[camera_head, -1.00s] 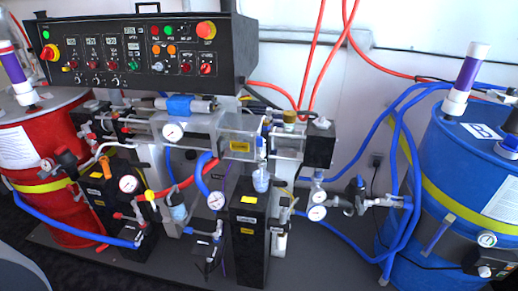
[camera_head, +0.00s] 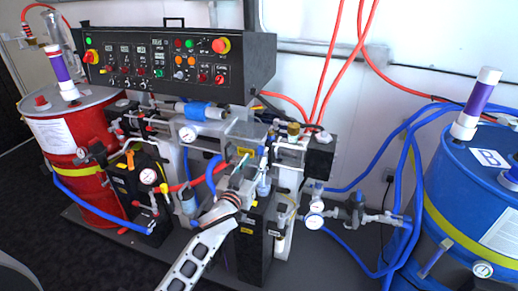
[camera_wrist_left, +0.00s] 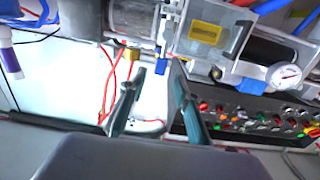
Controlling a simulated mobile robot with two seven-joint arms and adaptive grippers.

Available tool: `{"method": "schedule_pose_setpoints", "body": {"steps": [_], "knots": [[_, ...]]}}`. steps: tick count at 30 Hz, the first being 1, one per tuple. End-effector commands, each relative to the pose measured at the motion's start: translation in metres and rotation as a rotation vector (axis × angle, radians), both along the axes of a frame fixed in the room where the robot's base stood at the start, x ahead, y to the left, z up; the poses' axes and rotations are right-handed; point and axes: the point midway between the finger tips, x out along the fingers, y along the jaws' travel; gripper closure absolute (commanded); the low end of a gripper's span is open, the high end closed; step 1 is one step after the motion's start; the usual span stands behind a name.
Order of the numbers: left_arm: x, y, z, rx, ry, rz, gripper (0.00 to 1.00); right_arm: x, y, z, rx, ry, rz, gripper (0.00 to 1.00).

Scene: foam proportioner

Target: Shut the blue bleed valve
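The blue bleed valve appears to be the small blue handle (camera_wrist_left: 161,66) beside the clear box with a yellow label in the left wrist view. In the head view, a small blue part (camera_head: 271,138) at that spot is hard to make out. My left gripper (camera_head: 250,167) reaches up from the bottom to the front of the pump assembly. In the left wrist view, its two fingers (camera_wrist_left: 155,74) are apart with nothing between them. The blue handle shows just beyond the fingertips, and I cannot tell the remaining gap. My right gripper is not in view.
A brass fitting (camera_wrist_left: 131,55) sits close beside the blue handle. The control panel (camera_head: 180,62) overhangs the pumps. A pressure gauge (camera_head: 188,133), red hoses (camera_head: 326,70) and blue hoses (camera_head: 352,180) are around. A red drum (camera_head: 75,150) and blue drum (camera_head: 465,190) flank the machine.

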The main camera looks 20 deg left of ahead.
Motion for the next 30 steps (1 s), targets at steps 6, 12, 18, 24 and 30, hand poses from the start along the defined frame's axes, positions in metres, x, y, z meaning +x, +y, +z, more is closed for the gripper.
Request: {"method": "schedule_pose_setpoints", "body": {"steps": [6,12,18,24,30], "knots": [[0.023,-0.001,0.003,-0.001,-0.005,0.0,0.68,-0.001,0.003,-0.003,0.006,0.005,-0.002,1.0],[0.054,-0.002,0.002,0.0,-0.003,0.001,0.68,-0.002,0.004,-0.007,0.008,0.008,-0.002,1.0],[0.073,-0.002,0.001,-0.001,-0.002,0.0,0.68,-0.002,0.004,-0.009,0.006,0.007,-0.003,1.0],[0.079,-0.003,0.001,-0.002,-0.002,0.0,0.68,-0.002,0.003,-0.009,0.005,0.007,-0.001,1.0],[0.078,-0.003,0.001,-0.002,-0.002,0.0,0.73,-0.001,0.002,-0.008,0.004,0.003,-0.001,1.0]]}}
